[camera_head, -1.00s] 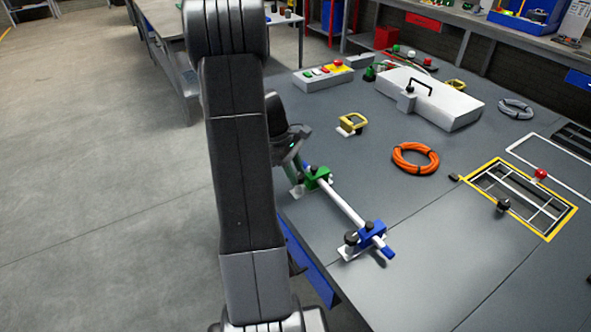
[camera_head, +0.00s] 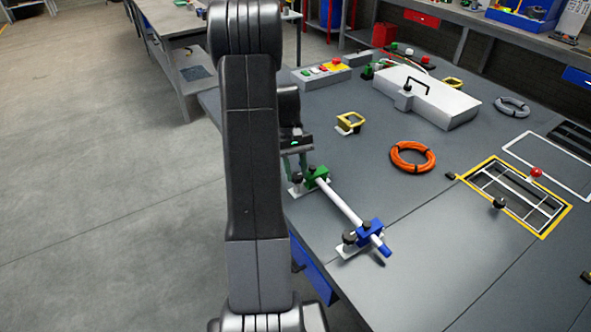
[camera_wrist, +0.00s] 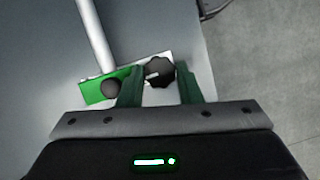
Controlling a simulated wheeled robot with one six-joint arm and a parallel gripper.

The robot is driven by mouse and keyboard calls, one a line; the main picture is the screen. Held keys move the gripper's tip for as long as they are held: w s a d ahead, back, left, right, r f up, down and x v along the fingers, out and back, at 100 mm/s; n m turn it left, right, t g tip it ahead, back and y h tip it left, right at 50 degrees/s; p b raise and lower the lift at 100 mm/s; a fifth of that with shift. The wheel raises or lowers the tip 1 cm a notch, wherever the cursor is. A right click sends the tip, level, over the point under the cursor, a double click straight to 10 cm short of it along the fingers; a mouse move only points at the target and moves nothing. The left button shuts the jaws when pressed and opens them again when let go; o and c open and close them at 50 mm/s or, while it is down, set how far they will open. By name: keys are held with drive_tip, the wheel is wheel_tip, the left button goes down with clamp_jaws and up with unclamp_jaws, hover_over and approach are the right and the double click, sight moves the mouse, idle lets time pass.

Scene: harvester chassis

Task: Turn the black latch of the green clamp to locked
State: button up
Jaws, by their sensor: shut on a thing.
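The green clamp (camera_head: 317,174) sits on the grey bench near its left edge, around the end of a white rod. It also shows in the wrist view (camera_wrist: 92,92), with a round black knob on top. The black latch (camera_wrist: 158,72) is a ridged knob with a white mark, on the clamp's white base plate. My gripper (camera_wrist: 160,76) has its green fingers on either side of the latch, shut on it. In the head view my gripper (camera_head: 297,171) points down beside the clamp, and its fingers partly hide the latch.
The white rod (camera_head: 346,205) runs to a blue clamp (camera_head: 369,232) at the near end. A yellow handle (camera_head: 350,121), an orange cable coil (camera_head: 413,157) and a white case (camera_head: 440,100) stand farther back.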

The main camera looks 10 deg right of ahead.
drive_tip(key=shift+m, duration=0.3)
drive_tip(key=o, duration=1)
drive_tip(key=shift+c, duration=0.2)
drive_tip(key=shift+w+r, duration=0.1)
drive_tip(key=shift+r, duration=0.05)
drive_tip(key=b+v, duration=0.1)
drive_tip(key=v, duration=1.2)
drive_tip(key=shift+r, duration=0.3)
drive_tip(key=shift+d+f, duration=0.1)
drive_tip(key=shift+d, duration=0.1)
drive_tip(key=x, duration=0.7)
drive_tip(key=p+x, duration=0.1)
drive_tip(key=x, duration=0.5)
drive_tip(key=shift+a+f, duration=0.2)
drive_tip(key=shift+f, duration=0.2)
